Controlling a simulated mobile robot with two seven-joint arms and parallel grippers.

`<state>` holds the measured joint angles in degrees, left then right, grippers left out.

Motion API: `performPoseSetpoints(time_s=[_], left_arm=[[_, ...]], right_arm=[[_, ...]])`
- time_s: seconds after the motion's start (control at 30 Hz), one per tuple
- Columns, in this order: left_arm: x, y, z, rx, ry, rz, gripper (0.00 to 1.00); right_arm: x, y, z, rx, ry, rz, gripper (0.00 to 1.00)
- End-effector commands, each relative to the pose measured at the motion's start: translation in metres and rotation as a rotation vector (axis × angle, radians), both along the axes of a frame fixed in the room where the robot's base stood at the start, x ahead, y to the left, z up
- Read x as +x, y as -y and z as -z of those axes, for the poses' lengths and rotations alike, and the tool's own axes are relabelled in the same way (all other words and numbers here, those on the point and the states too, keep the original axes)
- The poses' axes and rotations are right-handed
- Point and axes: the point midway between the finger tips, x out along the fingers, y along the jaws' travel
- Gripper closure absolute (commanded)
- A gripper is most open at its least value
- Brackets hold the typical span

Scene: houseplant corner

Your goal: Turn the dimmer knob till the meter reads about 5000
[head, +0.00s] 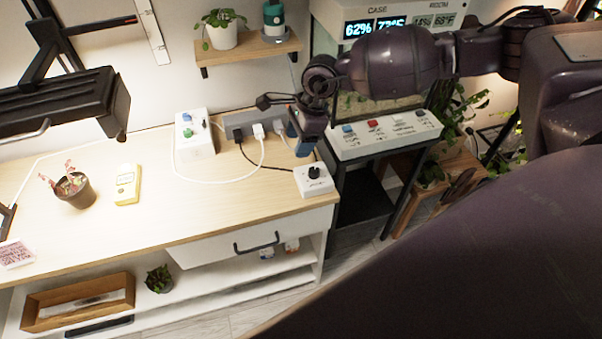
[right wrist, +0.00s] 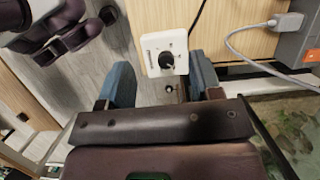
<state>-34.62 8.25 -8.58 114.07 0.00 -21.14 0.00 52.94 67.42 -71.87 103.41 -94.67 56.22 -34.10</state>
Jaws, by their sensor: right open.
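The dimmer is a white box (head: 316,184) with a black round knob (head: 314,172), at the right end of the wooden table top. In the right wrist view the knob (right wrist: 167,60) shows on the box (right wrist: 152,42), beyond and roughly between my blue fingertips. My right gripper (head: 303,147) is open and empty, above and behind the box in the head view, apart from the knob. It also shows in the right wrist view (right wrist: 160,80). A yellow handheld meter (head: 127,184) lies on the table at left; its reading is too small to read. My left gripper is out of view.
A grey power strip (head: 252,123) with plugs and cables stands behind the dimmer. A black lamp (head: 62,100) hangs at left. The table's front middle is clear.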

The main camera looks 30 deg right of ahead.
Motion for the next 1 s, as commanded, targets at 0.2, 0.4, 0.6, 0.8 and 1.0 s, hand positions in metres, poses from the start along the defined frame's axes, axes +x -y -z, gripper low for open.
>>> performPoseSetpoints(time_s=[0.2, 0.4, 0.6, 0.8, 1.0], left_arm=[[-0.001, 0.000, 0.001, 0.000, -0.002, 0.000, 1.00], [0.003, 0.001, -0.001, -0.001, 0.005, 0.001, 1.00], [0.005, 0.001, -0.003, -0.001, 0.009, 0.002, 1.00], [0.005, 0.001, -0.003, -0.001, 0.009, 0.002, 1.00], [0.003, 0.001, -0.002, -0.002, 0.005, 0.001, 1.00]], right_arm=[[-0.007, 0.043, 0.010, -0.271, -0.017, -0.200, 0.41], [-0.011, 0.047, 0.014, -0.299, -0.038, -0.256, 0.41], [-0.012, 0.046, 0.039, -0.296, -0.041, -0.256, 0.41], [-0.011, 0.046, 0.074, -0.295, -0.040, -0.255, 0.41], [-0.011, 0.045, 0.102, -0.294, -0.038, -0.253, 0.41]])
